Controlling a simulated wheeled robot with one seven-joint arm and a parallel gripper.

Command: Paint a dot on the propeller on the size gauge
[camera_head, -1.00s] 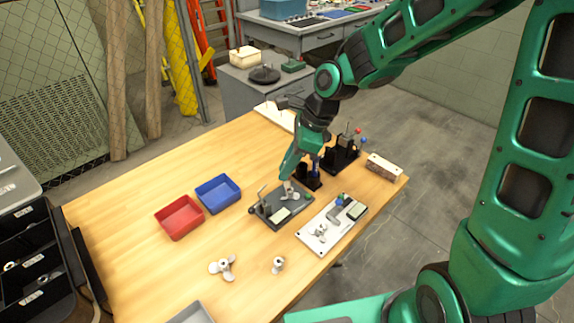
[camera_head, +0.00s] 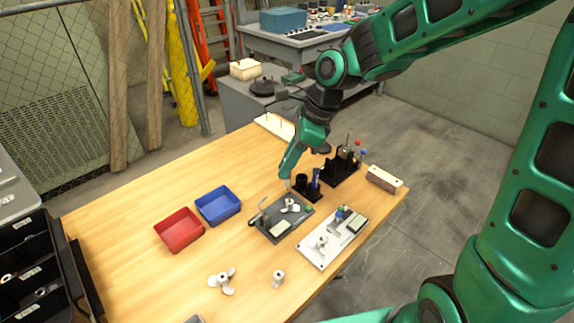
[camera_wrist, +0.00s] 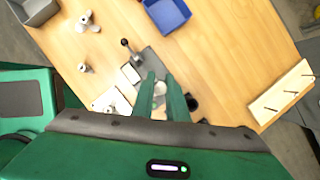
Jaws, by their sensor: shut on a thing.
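A white propeller (camera_head: 289,205) sits on a dark grey plate fixture (camera_head: 270,228) with a lever and a pale display. Another pale propeller (camera_head: 321,243) sits on a white plate fixture (camera_head: 318,258) with a display. Neither fixture's label is readable, so I cannot tell which is the size gauge. My gripper (camera_head: 287,179) is above the far left edge of the dark fixture, apart from its propeller. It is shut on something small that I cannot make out. In the wrist view its fingers (camera_wrist: 162,78) reach over the dark fixture (camera_wrist: 140,58). No paint dot is discernible.
A black holder (camera_head: 305,190) with a blue upright thing stands behind the dark fixture. A loose propeller (camera_head: 222,281) and a small pale part (camera_head: 278,278) lie in front. Red (camera_head: 179,230) and blue (camera_head: 218,204) trays stand left. The table's left part is clear.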

